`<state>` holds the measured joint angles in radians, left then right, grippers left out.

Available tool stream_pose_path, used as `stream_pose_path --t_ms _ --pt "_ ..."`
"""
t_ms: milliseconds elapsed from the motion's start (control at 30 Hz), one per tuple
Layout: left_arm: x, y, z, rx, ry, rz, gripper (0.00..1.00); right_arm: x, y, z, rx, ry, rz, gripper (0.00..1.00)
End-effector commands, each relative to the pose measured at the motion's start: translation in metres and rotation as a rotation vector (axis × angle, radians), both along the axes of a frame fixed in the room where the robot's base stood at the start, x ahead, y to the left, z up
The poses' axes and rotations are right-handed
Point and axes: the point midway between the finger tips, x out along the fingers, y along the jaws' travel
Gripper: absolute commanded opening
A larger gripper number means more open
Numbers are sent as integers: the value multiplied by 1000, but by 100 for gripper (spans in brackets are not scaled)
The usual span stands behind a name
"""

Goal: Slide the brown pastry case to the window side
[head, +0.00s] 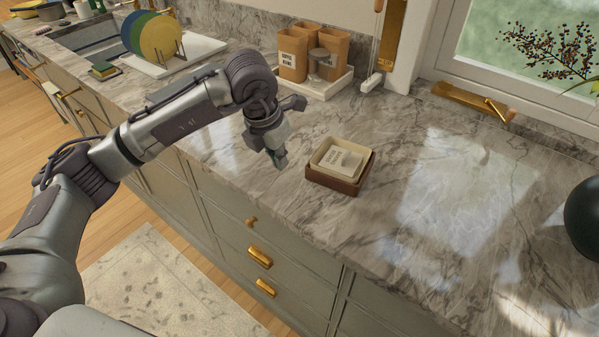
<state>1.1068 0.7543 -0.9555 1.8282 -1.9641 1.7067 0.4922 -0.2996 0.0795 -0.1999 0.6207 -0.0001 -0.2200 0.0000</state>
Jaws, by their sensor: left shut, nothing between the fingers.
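The brown pastry case (347,187) is a low square box on the marble counter, near its front edge. A cream square container (325,158) with a printed label sits in it, rising above its rim. My left gripper (281,164) comes in from the left and points down just left of the case. It is shut and empty, with a small gap to the case. My right gripper does not show.
The window (520,50) is at the top right, with a brass handle on its sill. Brown canisters (293,55) stand on a white tray behind the case. A dark round object (584,218) is at the right edge. Counter right of the case is clear. Coloured plates (158,38) stand in a rack at the back left.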

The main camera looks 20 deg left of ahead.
Motion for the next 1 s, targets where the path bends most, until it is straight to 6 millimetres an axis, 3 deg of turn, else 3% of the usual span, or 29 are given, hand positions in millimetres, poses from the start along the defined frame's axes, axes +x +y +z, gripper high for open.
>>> stream_pose_path --t_ms 467,700,1000 --pt "19 -11 -89 -3 7 -3 0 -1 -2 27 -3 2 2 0" --pt "48 -24 -90 -6 1 -5 0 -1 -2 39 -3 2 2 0" --pt "57 -27 -92 -4 1 -5 0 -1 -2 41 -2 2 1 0"
